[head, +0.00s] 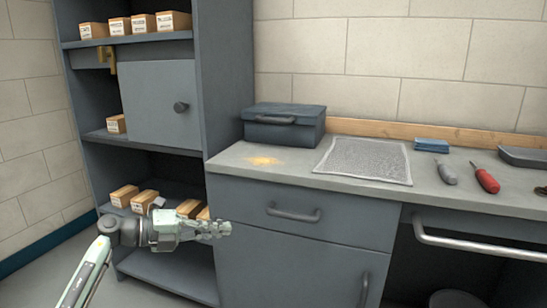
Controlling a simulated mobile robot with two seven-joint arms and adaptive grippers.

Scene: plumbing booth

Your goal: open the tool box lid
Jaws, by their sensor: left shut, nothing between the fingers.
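The tool box (284,126) is a dark blue-grey box at the back left of the workbench, beside the tall cabinet. Its lid (285,110) is down, and a dark handle (275,119) shows on its front. My left gripper (226,229) is shut and empty. It is below the bench top in the picture, in front of the cabinet's lower shelves and the left edge of the drawer unit, apart from the tool box. My right gripper is not in view.
The workbench top (240,169) holds a grey mat (363,160), a blue block (431,145), a grey tool (446,173), a red-handled tool (485,179) and a grey tray (525,156). A drawer handle (293,214) juts from the bench front. The shelf cabinet (225,70) stands at left.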

